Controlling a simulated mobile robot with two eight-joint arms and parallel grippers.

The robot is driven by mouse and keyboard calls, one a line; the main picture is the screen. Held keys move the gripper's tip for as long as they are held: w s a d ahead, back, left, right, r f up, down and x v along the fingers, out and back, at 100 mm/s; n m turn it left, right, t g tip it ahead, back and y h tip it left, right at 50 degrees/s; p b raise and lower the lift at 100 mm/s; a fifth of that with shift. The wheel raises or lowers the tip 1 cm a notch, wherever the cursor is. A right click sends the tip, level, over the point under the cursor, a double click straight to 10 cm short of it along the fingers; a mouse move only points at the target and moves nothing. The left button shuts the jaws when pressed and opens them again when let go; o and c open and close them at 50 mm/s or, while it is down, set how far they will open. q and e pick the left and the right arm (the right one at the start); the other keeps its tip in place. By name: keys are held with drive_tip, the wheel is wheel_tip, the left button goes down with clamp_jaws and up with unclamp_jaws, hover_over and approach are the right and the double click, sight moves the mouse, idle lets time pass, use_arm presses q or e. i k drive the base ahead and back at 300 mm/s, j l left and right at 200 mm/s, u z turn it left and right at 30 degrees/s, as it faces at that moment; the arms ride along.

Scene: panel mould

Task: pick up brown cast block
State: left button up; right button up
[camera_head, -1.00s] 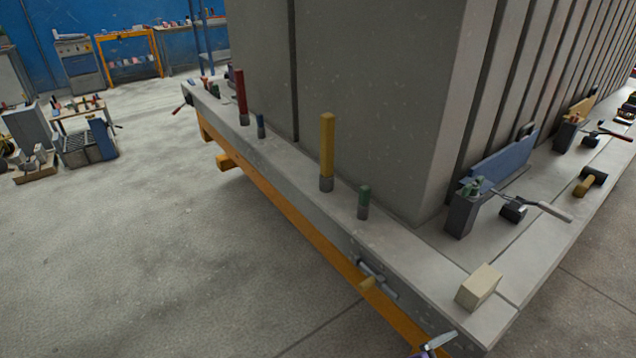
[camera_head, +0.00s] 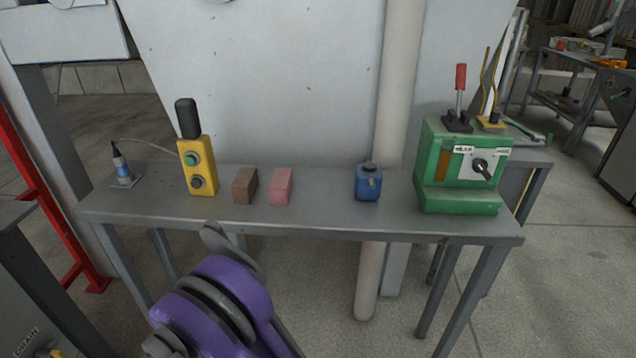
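The brown cast block (camera_head: 245,186) stands on the grey metal table (camera_head: 330,222), left of the middle, between a yellow control box and a pink block. Nothing touches it from above. A purple and grey part of one of my arms rises from the bottom edge, in front of the table and below the block. No gripper fingers can be made out, so neither gripper is seen at the block.
A pink block (camera_head: 281,187) stands just right of the brown one, with a narrow gap. The yellow control box (camera_head: 198,168) is close on the left. A blue container (camera_head: 368,183) and a green machine (camera_head: 460,170) stand farther right. A pale pipe (camera_head: 398,90) runs behind the table.

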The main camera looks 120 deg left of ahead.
sight(244, 185)
drive_tip(key=u, duration=3.65)
drive_tip(key=k+u, duration=0.5)
drive_tip(key=u, duration=0.2)
